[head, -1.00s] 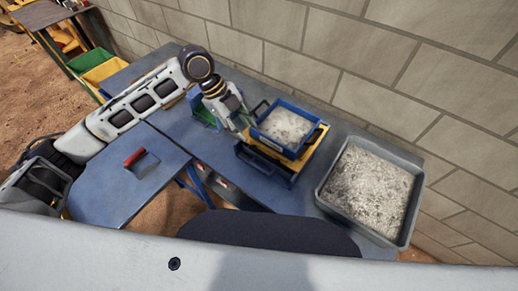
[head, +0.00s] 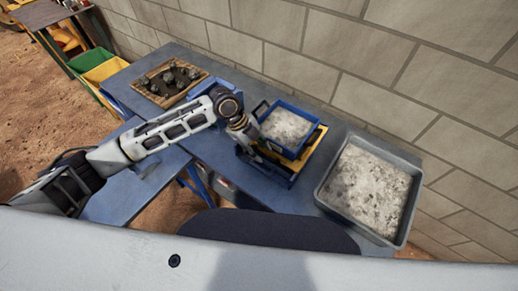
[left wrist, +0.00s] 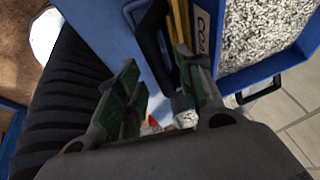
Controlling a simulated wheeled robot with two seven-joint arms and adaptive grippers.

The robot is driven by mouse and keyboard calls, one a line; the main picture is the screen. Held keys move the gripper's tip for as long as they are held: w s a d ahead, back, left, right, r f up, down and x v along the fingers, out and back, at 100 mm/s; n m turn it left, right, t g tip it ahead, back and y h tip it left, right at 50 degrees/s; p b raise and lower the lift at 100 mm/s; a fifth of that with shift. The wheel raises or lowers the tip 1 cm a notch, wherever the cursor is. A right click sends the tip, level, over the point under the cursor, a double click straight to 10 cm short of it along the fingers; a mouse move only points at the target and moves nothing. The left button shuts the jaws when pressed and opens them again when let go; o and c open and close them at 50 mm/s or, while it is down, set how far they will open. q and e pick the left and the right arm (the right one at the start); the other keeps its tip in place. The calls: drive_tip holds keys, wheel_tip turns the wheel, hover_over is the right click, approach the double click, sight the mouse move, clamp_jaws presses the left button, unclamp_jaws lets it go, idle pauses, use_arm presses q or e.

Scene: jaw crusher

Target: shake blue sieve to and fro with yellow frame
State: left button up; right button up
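The blue sieve (head: 279,147), filled with pale grey grit, sits level on the yellow frame (head: 311,145) near the table's middle. A black handle stands at the sieve's left side. In the left wrist view, the sieve's blue wall (left wrist: 262,72) and the yellow frame's edge (left wrist: 181,22) show at the upper right. My left gripper (head: 249,143) is at the frame's front left side. In the left wrist view, my left gripper's fingers (left wrist: 160,95) are apart, with a black handle (left wrist: 153,38) just beyond and close to the right finger. I cannot tell whether they touch. My right gripper is not in view.
A large grey tray (head: 324,196) of pale grit stands right of the frame. A wooden tray (head: 150,85) with dark rocks lies at the table's back left. Green and yellow bins (head: 104,70) stand beyond the left edge. A block wall (head: 400,60) runs behind the table.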

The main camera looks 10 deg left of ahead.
use_arm(q)
drive_tip(key=shift+d+f, duration=0.15)
drive_tip(key=shift+f, duration=0.15)
clamp_jaws()
idle(0.3)
